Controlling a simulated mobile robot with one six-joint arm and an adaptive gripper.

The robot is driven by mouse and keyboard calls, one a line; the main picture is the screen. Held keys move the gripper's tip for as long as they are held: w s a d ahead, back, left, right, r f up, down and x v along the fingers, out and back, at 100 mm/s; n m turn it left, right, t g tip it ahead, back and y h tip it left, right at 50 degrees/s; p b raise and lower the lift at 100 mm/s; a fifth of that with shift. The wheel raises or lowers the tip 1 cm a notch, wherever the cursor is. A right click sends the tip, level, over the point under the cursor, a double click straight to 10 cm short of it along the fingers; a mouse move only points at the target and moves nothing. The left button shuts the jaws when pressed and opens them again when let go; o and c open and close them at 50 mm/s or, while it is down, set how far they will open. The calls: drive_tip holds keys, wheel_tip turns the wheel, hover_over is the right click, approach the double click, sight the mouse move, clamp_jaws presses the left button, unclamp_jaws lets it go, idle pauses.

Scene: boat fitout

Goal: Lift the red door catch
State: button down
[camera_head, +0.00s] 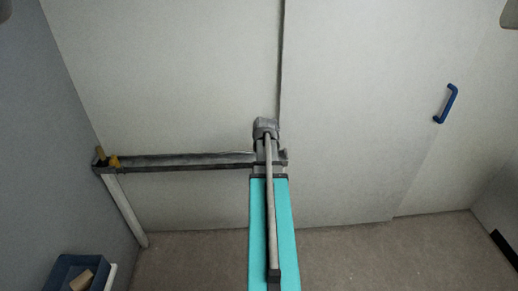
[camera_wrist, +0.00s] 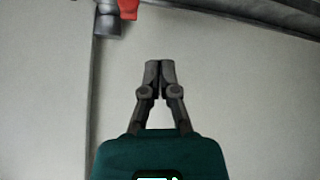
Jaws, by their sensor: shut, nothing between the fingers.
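The red door catch (camera_wrist: 128,9) shows in the wrist view at the top edge, left of centre, and is partly cut off by the frame. It sits beside a grey fitting (camera_wrist: 108,22) near a vertical seam in the pale panel. My gripper (camera_wrist: 160,68) is shut and empty, with its fingertips together below and to the right of the catch, apart from it in the picture. The distance in depth is unclear. In the head view I cannot make out the red catch or the gripper's fingers.
A pale wall with a vertical seam fills the head view. A blue handle (camera_head: 446,103) is at the right. A dark grey rail (camera_head: 185,162) runs left of centre. A blue bin (camera_head: 62,270) with a wooden block (camera_head: 82,281) stands lower left. Brown floor shows at lower right.

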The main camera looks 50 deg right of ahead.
drive_tip(key=w+a+f+n+y, duration=0.2)
drive_tip(key=w+a, duration=0.4)
drive_tip(key=a, duration=0.7)
drive_tip(key=w+a+f+n+g+y+b, duration=0.1)
drive_tip(key=a+f+n+g, duration=0.15)
drive_tip(key=a, duration=1.35)
drive_tip(key=w+a+f+n+g+y+b, duration=0.1)
drive_tip(key=a+g, duration=0.2)
drive_tip(key=a, duration=1.4)
drive_tip(key=w+d+f+m+g+h+b, duration=0.1)
drive_tip(key=w+d+f+h+b, duration=0.15)
drive_tip(key=d+b, duration=0.4)
drive_tip(key=w+d+f+g+h+b, duration=0.1)
drive_tip(key=w+d+f+h+b, duration=0.2)
drive_tip(key=d, duration=0.6)
drive_tip(key=d+m+g+h+b, duration=0.3)
drive_tip(key=d+g+h+b, duration=0.4)
drive_tip(key=d, duration=2.1)
drive_tip(key=shift+s+d+r+h+b, duration=0.3)
drive_tip(key=shift+h+b, duration=0.45)
drive_tip(key=shift+b, duration=2.2)
drive_tip(key=shift+a+g, duration=0.1)
drive_tip(key=shift+g, duration=0.15)
